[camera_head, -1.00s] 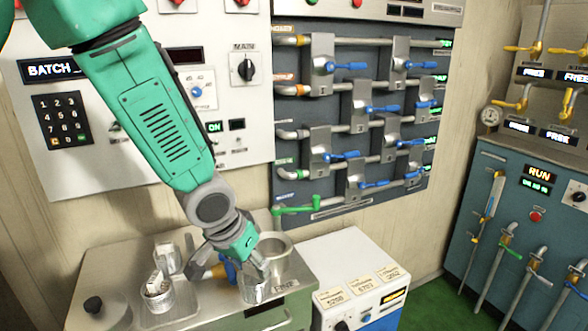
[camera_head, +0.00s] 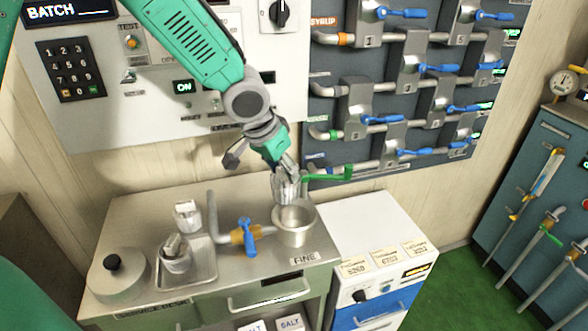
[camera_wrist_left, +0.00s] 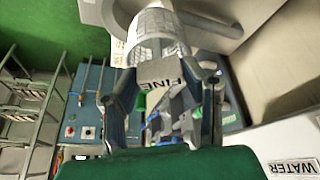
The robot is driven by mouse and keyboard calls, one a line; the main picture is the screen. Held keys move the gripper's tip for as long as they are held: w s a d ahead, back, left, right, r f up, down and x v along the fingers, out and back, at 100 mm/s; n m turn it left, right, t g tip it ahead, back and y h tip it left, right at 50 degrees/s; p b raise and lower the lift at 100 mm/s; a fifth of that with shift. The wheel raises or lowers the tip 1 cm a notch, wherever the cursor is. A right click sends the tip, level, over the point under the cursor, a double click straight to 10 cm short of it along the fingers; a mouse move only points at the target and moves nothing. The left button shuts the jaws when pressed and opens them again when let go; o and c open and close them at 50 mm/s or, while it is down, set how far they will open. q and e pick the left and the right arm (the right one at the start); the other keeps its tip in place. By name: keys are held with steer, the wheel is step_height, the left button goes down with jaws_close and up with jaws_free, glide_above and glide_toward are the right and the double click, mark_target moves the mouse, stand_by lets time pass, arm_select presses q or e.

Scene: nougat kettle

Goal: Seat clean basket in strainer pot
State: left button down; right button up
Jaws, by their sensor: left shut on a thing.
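My left gripper (camera_head: 284,170) is shut on a metal mesh basket (camera_head: 286,188), which hangs below its fingers. The basket is over the back of the strainer pot (camera_head: 296,236), a round steel pot at the right end of the steel counter. Its lower end overlaps the pot's opening in the picture; I cannot tell whether it is inside the rim. In the left wrist view, the basket (camera_wrist_left: 157,28) carries a tag (camera_wrist_left: 162,70) reading FINE, between the fingers (camera_wrist_left: 168,95). My right gripper is not in view.
A pipe with a blue-handled valve (camera_head: 248,238) stands left of the pot. A tray (camera_head: 200,265) with a filled basket (camera_head: 175,255), another small container (camera_head: 187,214) and a knobbed lid (camera_head: 118,278) are further left.

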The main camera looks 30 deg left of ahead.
mark_target(296, 202)
arm_select(q)
steer(key=shift+a+f, duration=0.15)
steer(key=shift+f, duration=0.4)
steer(key=shift+d+f+b, duration=0.2)
steer(key=shift+b, duration=0.35)
steer(key=d+f+b, duration=0.1)
steer(key=d+b, duration=0.1)
steer(key=d, duration=0.3)
steer(key=a+f+b, duration=0.1)
steer(key=a+f, duration=0.1)
steer(key=a+f+b, duration=0.1)
steer(key=a+f, duration=0.1)
steer(key=shift+s+a, duration=0.15)
steer(key=shift+a, duration=0.1)
steer(key=shift+d+f, duration=0.15)
steer(key=shift+d, duration=1)
steer(key=shift+d+r, duration=0.2)
steer(key=shift+d, duration=0.15)
steer(key=shift+a+f, duration=0.2)
steer(key=shift+a, duration=0.65)
steer(key=shift+d+r, duration=0.1)
steer(key=shift+d, duration=0.6)
steer(key=shift+a, duration=0.3)
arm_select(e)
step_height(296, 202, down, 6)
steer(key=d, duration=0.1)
